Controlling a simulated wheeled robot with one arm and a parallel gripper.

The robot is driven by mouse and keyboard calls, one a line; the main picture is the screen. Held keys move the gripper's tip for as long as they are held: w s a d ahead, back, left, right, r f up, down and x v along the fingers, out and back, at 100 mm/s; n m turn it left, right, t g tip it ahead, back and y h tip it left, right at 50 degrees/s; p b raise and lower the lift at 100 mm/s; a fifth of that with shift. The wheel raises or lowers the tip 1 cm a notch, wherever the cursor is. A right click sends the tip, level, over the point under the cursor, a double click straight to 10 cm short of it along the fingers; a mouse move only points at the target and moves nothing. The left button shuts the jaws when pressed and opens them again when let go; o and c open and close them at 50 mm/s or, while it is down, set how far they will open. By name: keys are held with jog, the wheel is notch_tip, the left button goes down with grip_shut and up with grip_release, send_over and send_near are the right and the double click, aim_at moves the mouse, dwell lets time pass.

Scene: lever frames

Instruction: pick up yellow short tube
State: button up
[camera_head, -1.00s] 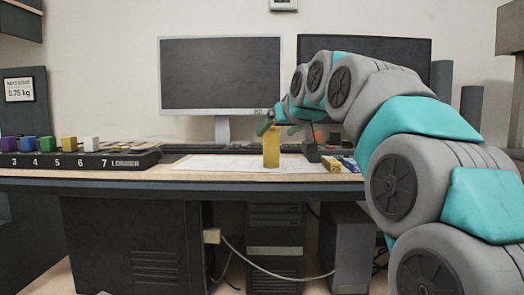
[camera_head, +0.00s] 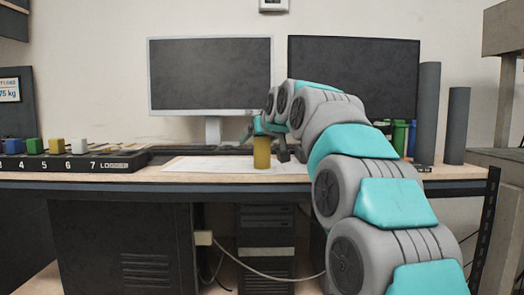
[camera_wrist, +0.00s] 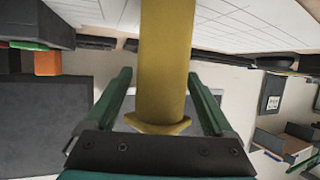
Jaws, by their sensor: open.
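The yellow short tube (camera_head: 262,152) stands upright on the desk near its front edge in the head view. It also shows in the wrist view (camera_wrist: 165,65), running down from the top of the picture between my gripper's two green fingers. My gripper (camera_wrist: 160,90) is open, with a finger on each side of the tube and a visible gap on both sides. In the head view my gripper (camera_head: 255,130) is at the tube's upper part, partly hidden by it and by my arm.
White paper (camera_head: 200,164) lies on the desk around the tube. A black logger rack (camera_head: 75,165) with several coloured blocks stands at left. Two monitors (camera_head: 210,75) stand behind. Two tall grey cylinders (camera_head: 457,125) stand at right. The desk's front edge (camera_head: 150,186) is close to the tube.

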grip_shut()
dwell(0.7)
